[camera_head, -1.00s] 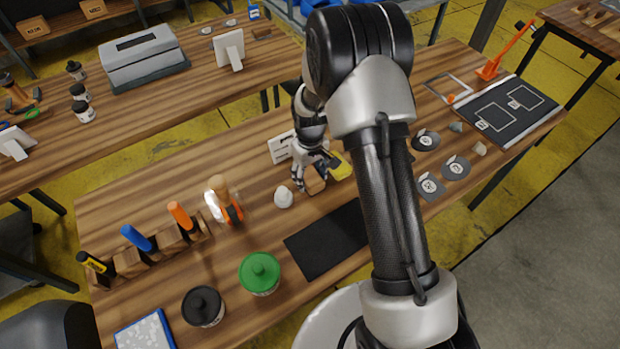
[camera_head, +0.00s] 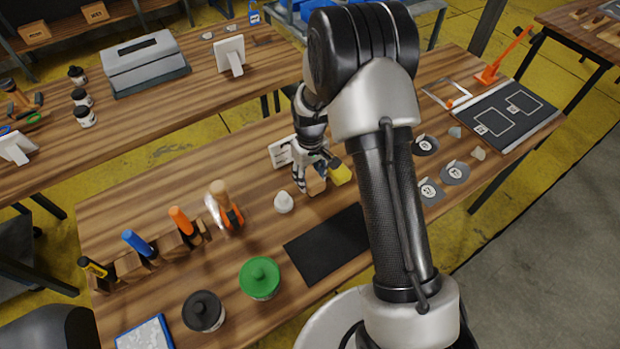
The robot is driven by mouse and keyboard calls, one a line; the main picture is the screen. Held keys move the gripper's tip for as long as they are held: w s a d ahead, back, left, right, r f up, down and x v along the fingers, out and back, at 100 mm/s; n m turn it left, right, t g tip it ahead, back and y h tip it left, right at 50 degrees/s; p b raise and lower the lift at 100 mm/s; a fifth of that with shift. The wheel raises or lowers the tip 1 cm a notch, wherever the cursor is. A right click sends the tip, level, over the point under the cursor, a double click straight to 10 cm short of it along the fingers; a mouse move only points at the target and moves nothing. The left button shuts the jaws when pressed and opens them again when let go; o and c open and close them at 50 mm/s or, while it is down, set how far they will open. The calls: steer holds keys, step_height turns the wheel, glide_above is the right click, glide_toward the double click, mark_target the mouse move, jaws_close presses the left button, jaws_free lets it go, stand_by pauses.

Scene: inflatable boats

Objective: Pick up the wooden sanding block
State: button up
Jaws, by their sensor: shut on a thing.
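The wooden sanding block (camera_head: 316,184) is a small light-brown block near the middle of the workbench. My gripper (camera_head: 315,172) is shut on it from above, and the fingers hide part of it. A yellow item (camera_head: 340,172) sits right beside the block on its right; I cannot tell whether they touch. I cannot tell for certain whether the block is clear of the bench top.
A white rounded lump (camera_head: 284,202) lies just left of the block. A black mat (camera_head: 328,246) is in front. A white card (camera_head: 281,152) stands behind. Green (camera_head: 260,278) and black (camera_head: 203,311) lidded tins stand front left.

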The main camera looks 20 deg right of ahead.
mark_target(310, 176)
step_height(310, 176, up, 18)
steer(key=p, duration=0.4)
steer(key=shift+p, duration=0.4)
